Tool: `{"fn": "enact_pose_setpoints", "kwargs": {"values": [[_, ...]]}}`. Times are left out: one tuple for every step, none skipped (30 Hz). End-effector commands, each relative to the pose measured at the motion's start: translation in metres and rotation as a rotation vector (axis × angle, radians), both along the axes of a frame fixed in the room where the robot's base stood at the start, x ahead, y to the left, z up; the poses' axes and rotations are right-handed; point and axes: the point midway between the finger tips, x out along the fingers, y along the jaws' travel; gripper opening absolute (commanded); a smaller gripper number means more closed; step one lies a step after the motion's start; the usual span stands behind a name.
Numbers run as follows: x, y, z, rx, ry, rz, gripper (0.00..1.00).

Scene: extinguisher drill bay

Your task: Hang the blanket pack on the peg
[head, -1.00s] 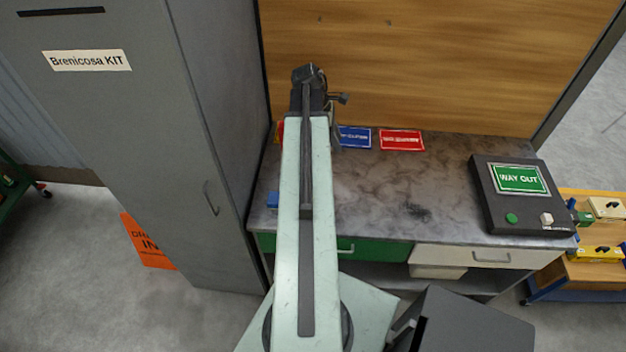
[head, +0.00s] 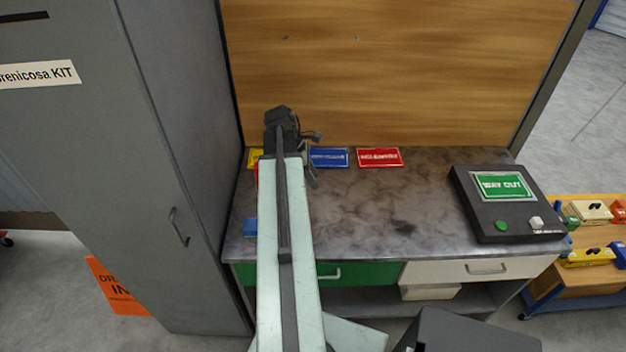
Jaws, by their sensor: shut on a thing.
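My gripper (head: 283,130) is at the far end of my arm, in front of the lower part of the wooden back board (head: 420,70) and above the rear left of the bench. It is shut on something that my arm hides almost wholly. A narrow red edge (head: 257,174) shows just left of my arm below the gripper. It may be part of the blanket pack, but I cannot tell for sure. Two small dark marks, left (head: 285,38) and right (head: 357,37), sit high on the board. They are too small to tell whether either is the peg.
A tall grey cabinet (head: 185,130) stands close on the left. The bench (head: 380,215) holds yellow (head: 255,156), blue (head: 329,157) and red (head: 379,157) labels, a small blue block (head: 250,227) and a dark "WAY OUT" box (head: 510,205). The bench middle is mostly clear.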

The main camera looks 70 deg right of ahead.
Motion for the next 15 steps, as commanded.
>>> {"fn": "enact_pose_setpoints", "kwargs": {"values": [[-0.0001,0.0000,-0.0013,0.000,0.000,0.000,0.00],[-0.0002,-0.0001,-0.0018,0.000,0.000,0.000,0.39],[-0.0002,-0.0001,-0.0009,0.000,0.000,0.000,0.50],[-0.0003,-0.0001,-0.0007,0.000,0.000,0.000,0.58],[-0.0003,-0.0001,-0.0007,0.000,0.000,0.000,0.58],[-0.0004,-0.0001,-0.0007,0.000,0.000,-0.001,0.58],[-0.0004,-0.0002,-0.0008,0.000,0.000,-0.001,0.58],[-0.0004,-0.0001,-0.0008,0.000,0.000,-0.001,0.58],[-0.0005,-0.0001,-0.0008,0.000,0.000,-0.001,0.58],[-0.0006,-0.0002,-0.0007,0.000,0.000,-0.001,0.58],[-0.0006,-0.0002,-0.0007,0.000,0.000,-0.001,0.58],[-0.0006,-0.0002,-0.0008,0.000,0.000,-0.001,0.58],[-0.0006,-0.0003,-0.0011,0.000,0.000,-0.001,0.58],[-0.0007,-0.0003,-0.0019,0.000,0.000,-0.001,0.58],[-0.0008,-0.0003,-0.0038,0.000,0.000,-0.001,0.58]]}}
